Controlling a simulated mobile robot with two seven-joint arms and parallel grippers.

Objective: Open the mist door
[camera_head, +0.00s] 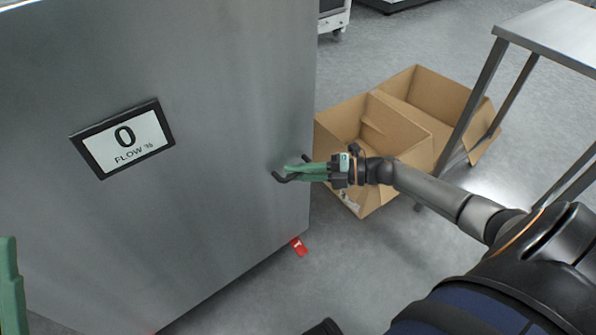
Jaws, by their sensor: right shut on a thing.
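The mist door appears to be the large grey metal panel (225,95) filling the left of the view. I cannot tell whether it stands ajar. A dark handle (279,177) sticks out near its right edge. My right gripper (296,172), with green fingers, is shut on the handle, and the fingers hide part of it. Only a green piece of my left gripper (10,285) shows at the lower left edge, and its fingertips are out of sight.
Open cardboard boxes (428,97) stand on the floor behind my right gripper. A metal table (560,32) is at the upper right. A small red object (299,246) lies by the panel's lower right edge.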

